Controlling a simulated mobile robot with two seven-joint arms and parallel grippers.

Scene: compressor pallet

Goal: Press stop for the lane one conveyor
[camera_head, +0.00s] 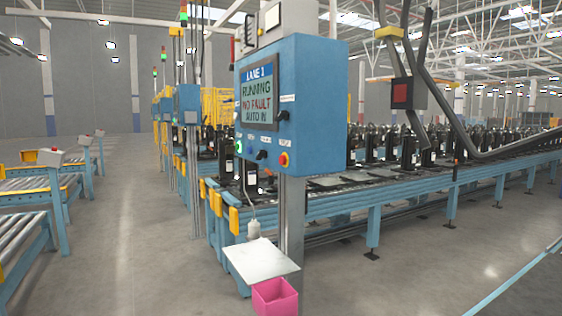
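The lane one control box (310,105) is a blue cabinet on a grey post in the middle of the view. Its screen (257,98) reads "LANE 1", "RUNNING", "NO FAULT" and what looks like "AUTO IN". Neither of my grippers is in view.
A white shelf (260,258) and a pink bin (274,296) stick out low in front of the post. A dark hanging lifting device (402,93) with bent tubes is at the right. Roller conveyors (30,190) stand at the left. Grey floor (140,260) is clear between.

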